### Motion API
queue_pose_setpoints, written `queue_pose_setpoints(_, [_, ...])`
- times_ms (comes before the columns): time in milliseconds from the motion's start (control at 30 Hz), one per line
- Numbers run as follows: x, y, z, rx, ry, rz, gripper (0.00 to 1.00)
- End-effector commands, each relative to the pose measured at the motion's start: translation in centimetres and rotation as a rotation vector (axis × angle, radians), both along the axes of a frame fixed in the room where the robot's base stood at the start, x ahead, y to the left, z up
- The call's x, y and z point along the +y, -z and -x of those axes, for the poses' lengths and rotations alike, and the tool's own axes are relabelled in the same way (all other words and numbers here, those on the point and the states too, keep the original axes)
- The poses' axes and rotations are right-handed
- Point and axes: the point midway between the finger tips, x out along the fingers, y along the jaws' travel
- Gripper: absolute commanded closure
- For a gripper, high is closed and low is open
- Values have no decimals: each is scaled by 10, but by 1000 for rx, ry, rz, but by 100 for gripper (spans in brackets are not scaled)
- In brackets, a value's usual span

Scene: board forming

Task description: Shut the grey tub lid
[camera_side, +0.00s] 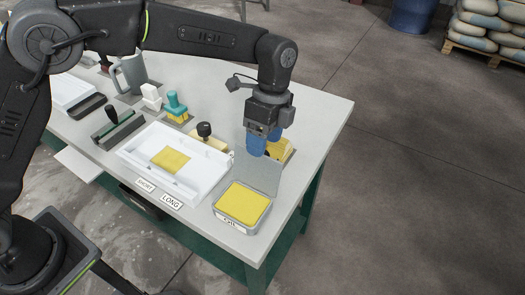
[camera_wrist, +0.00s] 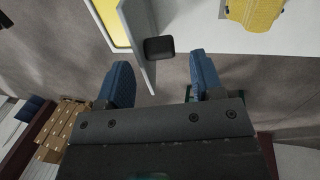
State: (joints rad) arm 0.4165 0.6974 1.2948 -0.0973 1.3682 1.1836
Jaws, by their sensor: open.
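The grey tub (camera_side: 241,222) stands at the near right corner of the table, with yellow material inside it. Its grey lid (camera_side: 262,177) stands up, open, along the tub's far side. In the wrist view the lid (camera_wrist: 136,38) shows nearly edge-on, with the tub (camera_wrist: 104,22) to its left. A dark square piece (camera_wrist: 159,49) shows beside the lid; I cannot tell whether it belongs to it. My gripper (camera_side: 265,145) has blue fingers and is above the table behind the lid. In the wrist view my gripper (camera_wrist: 160,78) is open, with nothing held between its fingers.
A yellow object (camera_side: 284,150) lies close behind my gripper and shows at the wrist view's top right (camera_wrist: 255,12). A white tray (camera_side: 145,152) with a yellow sheet, a black-knobbed tool (camera_side: 204,130) and a teal-handled stamp (camera_side: 175,103) lie left. The table's right edge is near.

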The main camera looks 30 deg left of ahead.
Motion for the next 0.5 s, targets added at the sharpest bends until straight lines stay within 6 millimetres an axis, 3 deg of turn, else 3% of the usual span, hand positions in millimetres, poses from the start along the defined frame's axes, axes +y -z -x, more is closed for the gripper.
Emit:
queue_pose_setpoints(200, [0, 28, 7, 1, 0, 0, 39])
queue_pose_setpoints(500, [0, 36, 9, -1, 0, 0, 39])
